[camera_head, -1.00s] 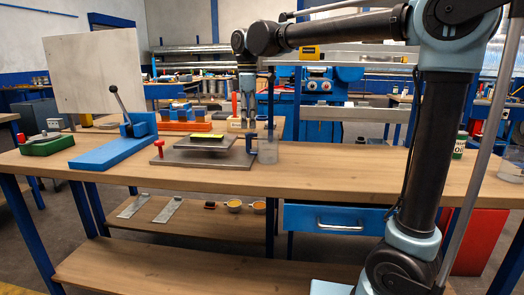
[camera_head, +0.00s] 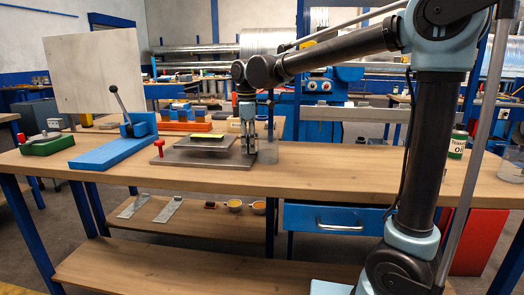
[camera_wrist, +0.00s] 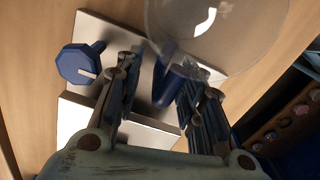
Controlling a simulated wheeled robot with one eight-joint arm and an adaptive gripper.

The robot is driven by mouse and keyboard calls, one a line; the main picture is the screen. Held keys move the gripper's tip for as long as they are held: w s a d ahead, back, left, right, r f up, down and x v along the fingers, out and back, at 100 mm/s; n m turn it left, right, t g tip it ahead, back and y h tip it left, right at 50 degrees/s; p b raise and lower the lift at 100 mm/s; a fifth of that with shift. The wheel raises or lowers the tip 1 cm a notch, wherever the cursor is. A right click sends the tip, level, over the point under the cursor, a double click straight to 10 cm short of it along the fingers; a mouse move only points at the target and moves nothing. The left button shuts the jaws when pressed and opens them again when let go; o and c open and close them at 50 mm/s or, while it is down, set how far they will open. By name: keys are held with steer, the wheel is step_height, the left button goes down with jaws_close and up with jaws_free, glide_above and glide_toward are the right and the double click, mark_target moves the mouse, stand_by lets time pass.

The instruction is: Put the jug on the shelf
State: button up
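The jug (camera_head: 267,152) is clear and stands on the workbench, just right of a grey plate fixture. In the wrist view the clear jug (camera_wrist: 225,30) is at the top, and a dark blue part that looks like its handle (camera_wrist: 166,85) lies between my fingers. My gripper (camera_head: 247,143) points down beside the jug's left side. In the wrist view my gripper (camera_wrist: 158,100) is open, with a gap visible between handle and left finger. Contact with the right finger is unclear. Below the benchtop are an upper shelf (camera_head: 190,232) and a lower shelf (camera_head: 180,272).
The plate fixture (camera_head: 205,162) lies left of my gripper; its blue knob (camera_wrist: 80,64) shows in the wrist view. A blue lever tool (camera_head: 115,150) stands farther left. The upper shelf holds metal strips and small cups. An oil can (camera_head: 458,142) stands right. The benchtop's middle right is clear.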

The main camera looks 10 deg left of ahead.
jaws_close()
steer(key=shift+r, duration=0.15)
step_height(320, 180, up, 10)
steer(key=shift+f, duration=0.1)
stand_by(0.6)
